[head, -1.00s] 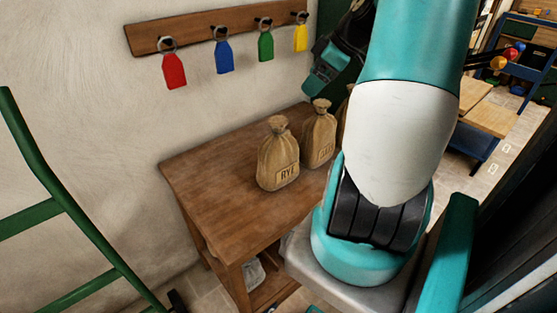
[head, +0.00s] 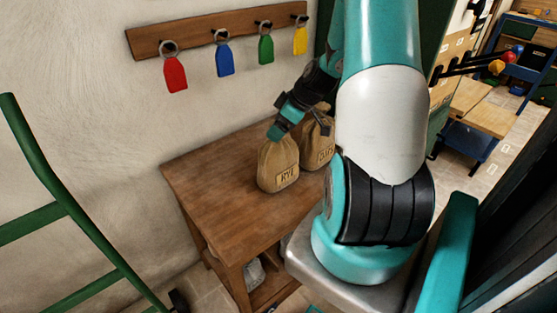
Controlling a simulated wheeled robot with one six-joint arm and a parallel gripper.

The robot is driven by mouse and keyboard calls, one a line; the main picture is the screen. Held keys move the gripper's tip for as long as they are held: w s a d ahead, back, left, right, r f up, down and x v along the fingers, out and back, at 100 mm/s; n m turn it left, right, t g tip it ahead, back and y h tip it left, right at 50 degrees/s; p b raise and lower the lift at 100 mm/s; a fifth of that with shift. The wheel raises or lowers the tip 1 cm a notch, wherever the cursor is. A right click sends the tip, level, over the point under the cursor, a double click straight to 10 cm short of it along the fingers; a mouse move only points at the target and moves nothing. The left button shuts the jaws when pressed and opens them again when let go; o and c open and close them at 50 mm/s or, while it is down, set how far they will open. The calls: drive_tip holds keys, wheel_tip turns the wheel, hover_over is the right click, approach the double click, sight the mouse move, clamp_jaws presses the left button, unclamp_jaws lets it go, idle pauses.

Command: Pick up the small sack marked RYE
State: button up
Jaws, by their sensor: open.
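The small tan sack marked RYE (head: 278,167) stands upright on the wooden table, its label facing me. A second sack (head: 318,146) stands just behind and to its right, its label too blurred to read for sure. I cannot tell whether the fingers touch the cloth. My arm hides the space to the right of the second sack.
The wooden table (head: 213,205) has free room at its left and front. Colored tags hang from a wall rack (head: 198,29) behind it. A green hand-truck frame (head: 58,185) stands at the left. Something pale lies on the table's lower shelf.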

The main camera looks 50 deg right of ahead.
drive_tip(key=shift+w+f, duration=0.15)
drive_tip(key=shift+f, duration=0.2)
clamp_jaws()
drive_tip(key=shift+r, duration=0.1)
drive_tip(key=shift+r, duration=0.15)
